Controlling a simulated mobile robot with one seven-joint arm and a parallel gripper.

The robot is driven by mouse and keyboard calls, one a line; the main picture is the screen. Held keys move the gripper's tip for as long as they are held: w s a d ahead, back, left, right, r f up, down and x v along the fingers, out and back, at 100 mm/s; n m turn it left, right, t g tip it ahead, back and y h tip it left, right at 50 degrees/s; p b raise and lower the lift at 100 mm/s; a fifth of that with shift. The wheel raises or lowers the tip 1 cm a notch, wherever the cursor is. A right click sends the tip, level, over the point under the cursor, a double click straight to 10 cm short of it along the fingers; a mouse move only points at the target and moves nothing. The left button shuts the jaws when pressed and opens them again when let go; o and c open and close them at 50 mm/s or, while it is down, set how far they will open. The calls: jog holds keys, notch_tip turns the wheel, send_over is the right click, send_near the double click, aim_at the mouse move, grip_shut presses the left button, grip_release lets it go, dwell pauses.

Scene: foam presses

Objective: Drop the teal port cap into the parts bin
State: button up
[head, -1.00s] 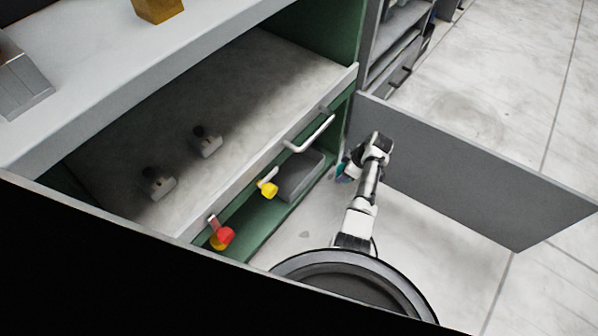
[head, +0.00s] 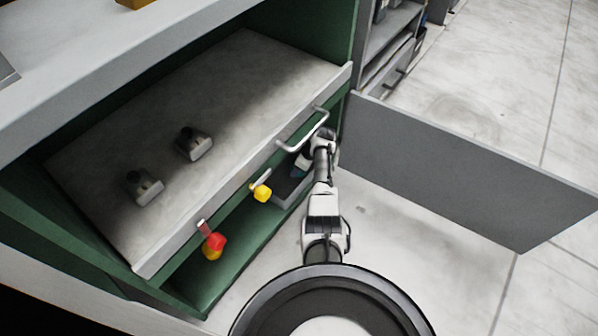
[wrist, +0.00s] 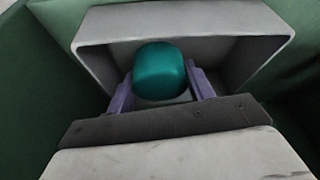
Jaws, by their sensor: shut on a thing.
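The teal port cap (wrist: 160,72) is a rounded block between the two purple fingers of my gripper (wrist: 160,88) in the wrist view. My gripper is shut on it. The grey parts bin (wrist: 185,20) lies just ahead of and around the cap in that view; I cannot tell whether the cap is inside its rim. In the head view the bin (head: 283,195) stands on the green lower shelf, partly hidden by my arm. My gripper (head: 302,166) is at the bin there, below the drawer handle, with only a little teal showing.
A pale pull-out tray with a handle (head: 303,131) is just above my gripper. An open grey door (head: 450,170) stands to the right. Green walls flank the bin.

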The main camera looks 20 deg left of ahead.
jog(key=shift+f+b, duration=0.4)
jog(key=shift+f, duration=1.1)
jog(key=shift+f+b, duration=0.65)
jog(key=shift+b, duration=0.05)
jog(key=shift+r, duration=0.1)
jog(key=o, duration=1)
jog(key=shift+s, duration=0.1)
jog(key=shift+c, duration=0.2)
